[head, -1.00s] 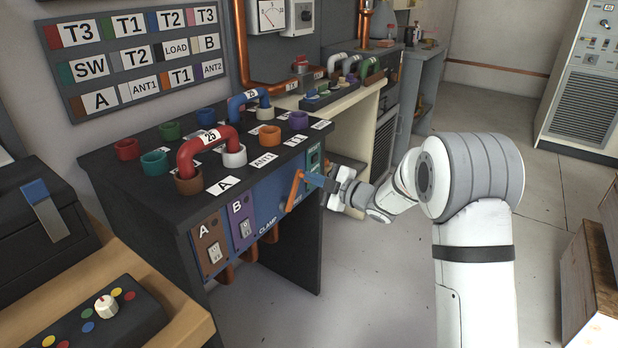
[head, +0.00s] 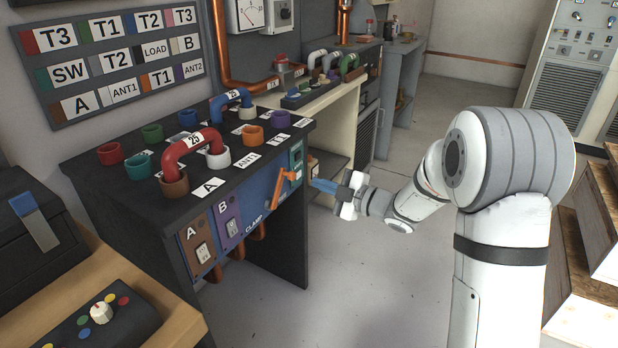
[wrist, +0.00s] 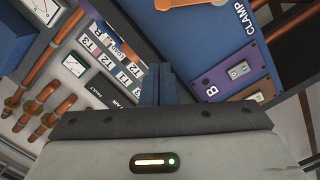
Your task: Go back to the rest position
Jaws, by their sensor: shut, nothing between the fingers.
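My gripper (head: 324,186) is shut and empty, with its blue fingers pressed together. It is to the right of the orange clamp lever (head: 281,189) on the blue front panel, with a gap between them. My white arm stands out to the right of the patch cabinet, bent at the elbow.
The dark patch cabinet (head: 107,187) carries a red U-link (head: 190,145) and a blue U-link (head: 231,100). A wooden desk (head: 170,323) with a control box is at the lower left. Wooden crates (head: 590,260) stand at the right. The floor (head: 345,265) between is clear.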

